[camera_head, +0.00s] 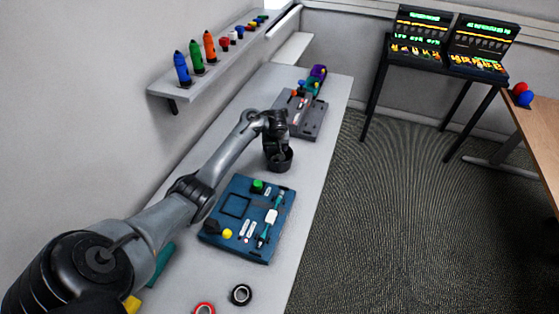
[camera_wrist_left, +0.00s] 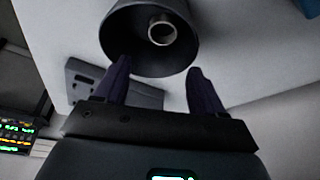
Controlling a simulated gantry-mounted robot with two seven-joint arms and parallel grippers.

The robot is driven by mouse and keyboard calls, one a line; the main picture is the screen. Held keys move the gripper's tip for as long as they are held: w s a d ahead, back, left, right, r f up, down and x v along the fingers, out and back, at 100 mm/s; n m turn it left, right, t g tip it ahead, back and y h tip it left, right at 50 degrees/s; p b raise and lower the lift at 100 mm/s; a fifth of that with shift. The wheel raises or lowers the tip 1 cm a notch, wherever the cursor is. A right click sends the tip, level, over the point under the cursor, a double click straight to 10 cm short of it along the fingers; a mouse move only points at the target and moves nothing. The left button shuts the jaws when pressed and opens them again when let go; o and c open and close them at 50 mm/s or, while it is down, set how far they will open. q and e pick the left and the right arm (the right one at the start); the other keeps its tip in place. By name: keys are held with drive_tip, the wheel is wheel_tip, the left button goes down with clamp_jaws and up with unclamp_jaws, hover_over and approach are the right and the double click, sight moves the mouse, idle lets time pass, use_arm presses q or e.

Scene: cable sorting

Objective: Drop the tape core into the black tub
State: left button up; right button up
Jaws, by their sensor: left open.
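The black tub (camera_head: 279,164) stands on the grey bench in the head view, directly below my left gripper (camera_head: 273,143). In the left wrist view the tub (camera_wrist_left: 123,28) opens toward the camera. A pale grey ring, which looks like the tape core (camera_wrist_left: 162,30), is inside the tub, apart from the fingers. My left gripper (camera_wrist_left: 158,66) is open and empty, with its two dark fingers spread near the tub's rim. The ring cannot be seen in the head view. My right gripper is not in view.
A blue board (camera_head: 248,218) with small parts lies nearer on the bench. A grey case (camera_head: 302,115) lies beyond the tub. A black tape roll (camera_head: 241,294) and a red one (camera_head: 204,308) lie at the front. A shelf (camera_head: 222,62) with coloured bottles runs along the wall.

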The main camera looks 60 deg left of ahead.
use_arm(q)
drive_tip(key=p+v, duration=0.3)
drive_tip(key=v, duration=0.7)
drive_tip(key=shift+p, duration=0.4)
